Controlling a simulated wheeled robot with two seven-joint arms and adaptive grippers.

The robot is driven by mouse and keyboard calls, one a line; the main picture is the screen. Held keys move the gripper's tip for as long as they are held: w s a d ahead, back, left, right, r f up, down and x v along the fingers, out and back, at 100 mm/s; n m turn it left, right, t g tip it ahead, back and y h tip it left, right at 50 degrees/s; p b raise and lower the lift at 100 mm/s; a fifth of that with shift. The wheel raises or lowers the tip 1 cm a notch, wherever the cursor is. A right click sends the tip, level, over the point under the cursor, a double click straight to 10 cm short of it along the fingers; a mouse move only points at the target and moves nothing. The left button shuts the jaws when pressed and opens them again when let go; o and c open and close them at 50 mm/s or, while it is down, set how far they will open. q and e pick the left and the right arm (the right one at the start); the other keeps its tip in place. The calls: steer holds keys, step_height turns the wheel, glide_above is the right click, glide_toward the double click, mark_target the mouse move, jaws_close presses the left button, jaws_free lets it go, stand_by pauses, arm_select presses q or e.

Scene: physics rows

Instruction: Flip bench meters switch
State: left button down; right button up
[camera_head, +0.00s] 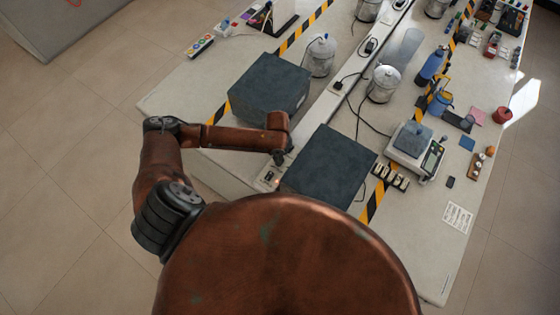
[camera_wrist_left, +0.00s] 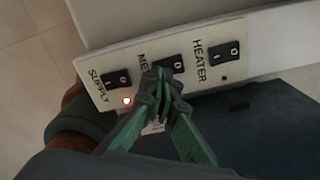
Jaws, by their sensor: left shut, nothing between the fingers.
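A pale panel with black rocker switches shows in the left wrist view (camera_wrist_left: 192,83); it is small in the head view (camera_head: 268,178). The middle "ME..." switch (camera_wrist_left: 170,62) is partly covered by my left gripper (camera_wrist_left: 163,72), as are the later letters of its label. The gripper's green fingers are shut and empty, with tips at the lower edge of that switch; I cannot tell whether they touch it. In the head view my left gripper (camera_head: 281,158) is just above the panel. The "SUPPLY" switch (camera_wrist_left: 116,80) has a lit lamp (camera_wrist_left: 127,101) below it.
The "HEATER" switch (camera_wrist_left: 225,53) sits right of the middle one, with a dark lamp below. Two dark grey blocks (camera_head: 269,87) (camera_head: 329,166) stand on the bench near my arm. A balance (camera_head: 415,147), glass jars and cables lie farther right.

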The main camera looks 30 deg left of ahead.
arm_select(q)
steer(key=shift+f+b, duration=0.45)
steer(key=shift+f, duration=0.65)
stand_by(0.6)
step_height(320, 180, up, 7)
steer(key=p, duration=0.7)
steer(key=shift+p, duration=0.4)
